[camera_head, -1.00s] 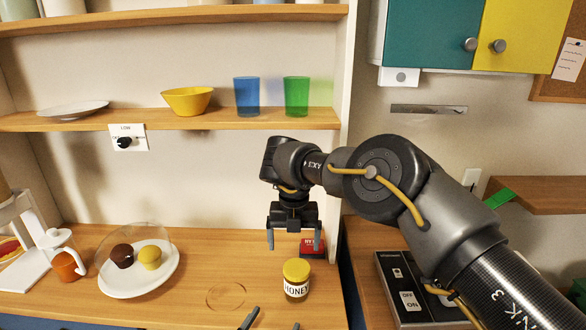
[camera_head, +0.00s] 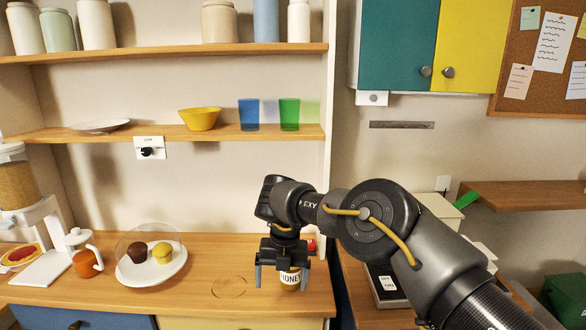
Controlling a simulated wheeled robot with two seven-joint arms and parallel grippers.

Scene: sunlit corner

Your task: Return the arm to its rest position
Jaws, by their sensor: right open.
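My right arm comes in from the right, and its gripper (camera_head: 281,283) points down over the wooden counter with its fingers apart. The honey jar (camera_head: 291,281) stands on the counter behind the gripper in the picture. Its label shows below the gripper's body, and its lid is hidden. I cannot tell whether the jar is between the fingers or farther back; no grip on it shows. My left gripper is not in view.
A plate (camera_head: 152,276) with two muffins under a clear dome and an orange pot (camera_head: 87,262) stand at left. A red item (camera_head: 311,245) is partly hidden behind the gripper. The shelf above holds a yellow bowl (camera_head: 199,119), a blue cup (camera_head: 248,114) and a green cup (camera_head: 289,114).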

